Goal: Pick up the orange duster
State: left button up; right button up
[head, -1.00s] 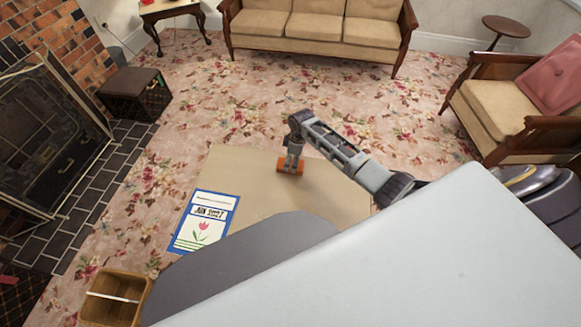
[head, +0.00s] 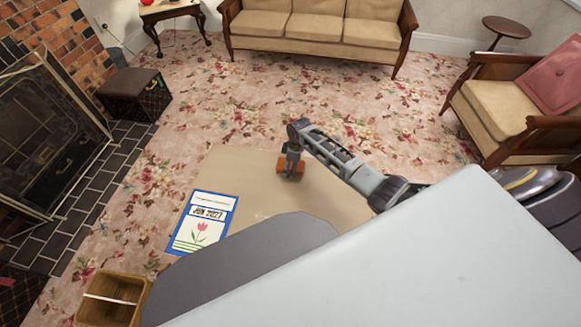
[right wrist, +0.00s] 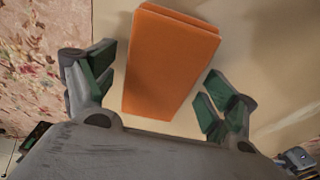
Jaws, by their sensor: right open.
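The orange duster (head: 290,168) is a block lying on a tan board-like surface (head: 345,195) in the head view. My right gripper (head: 291,160) is right over it and hides part of it. In the right wrist view the duster (right wrist: 168,62) sits between and ahead of the open fingers of the gripper (right wrist: 155,92). Gaps show between the duster and both fingers, and the fingers are not closed on it. My left gripper is not in view.
A wooden basket (head: 110,300) stands at lower left. A dark footstool (head: 134,93), sofa (head: 312,28) and armchair (head: 500,105) stand around open floral carpet.

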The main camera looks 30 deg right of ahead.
aim_at(291, 164)
jog(key=c, duration=1.1)
jog(key=shift+r, duration=0.1)
